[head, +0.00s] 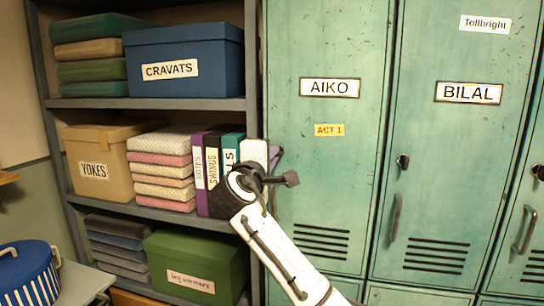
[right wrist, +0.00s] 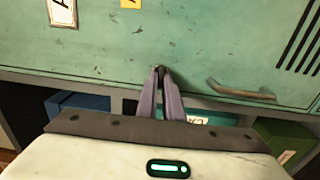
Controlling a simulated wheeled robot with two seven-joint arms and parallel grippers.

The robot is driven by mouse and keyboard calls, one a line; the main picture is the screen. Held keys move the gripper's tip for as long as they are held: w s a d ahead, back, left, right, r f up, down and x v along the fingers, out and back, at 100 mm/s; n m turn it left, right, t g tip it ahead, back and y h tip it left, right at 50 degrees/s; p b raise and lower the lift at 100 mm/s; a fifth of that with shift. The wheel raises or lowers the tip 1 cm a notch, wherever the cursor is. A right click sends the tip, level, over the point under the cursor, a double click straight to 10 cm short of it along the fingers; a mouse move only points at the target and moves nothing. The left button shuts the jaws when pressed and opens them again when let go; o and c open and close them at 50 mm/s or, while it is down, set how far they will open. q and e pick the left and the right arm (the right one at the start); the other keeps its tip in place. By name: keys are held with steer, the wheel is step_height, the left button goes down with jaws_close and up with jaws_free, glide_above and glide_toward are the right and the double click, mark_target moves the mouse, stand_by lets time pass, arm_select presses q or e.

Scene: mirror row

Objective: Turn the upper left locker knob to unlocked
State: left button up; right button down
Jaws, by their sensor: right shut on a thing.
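The upper left locker door (head: 330,185) is green and carries an AIKO label (head: 329,87). Its small dark knob (right wrist: 160,68) shows only as a tip between the fingers in the right wrist view, near the door's edge. My right gripper (head: 277,154) is at the left edge of this door. In the right wrist view its two purple-grey fingers (right wrist: 161,74) close together on the knob. The gripper and arm hide the knob in the head view, so its turn position cannot be read. The locker's handle (right wrist: 241,91) lies beside the fingers in the wrist view. My left gripper is not in view.
The BILAL locker (head: 455,130) stands to the right with its own knob (head: 403,161) and handle (head: 396,218). A shelf unit (head: 160,104) with boxes, folded cloth and binders (head: 215,170) stands close on the left. A striped blue pot (head: 30,275) is at lower left.

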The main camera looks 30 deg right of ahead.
steer(key=c, duration=1.9)
jaws_free()
steer(key=b+v, duration=0.2)
steer(key=v, duration=0.8)
steer(key=shift+a, duration=0.15)
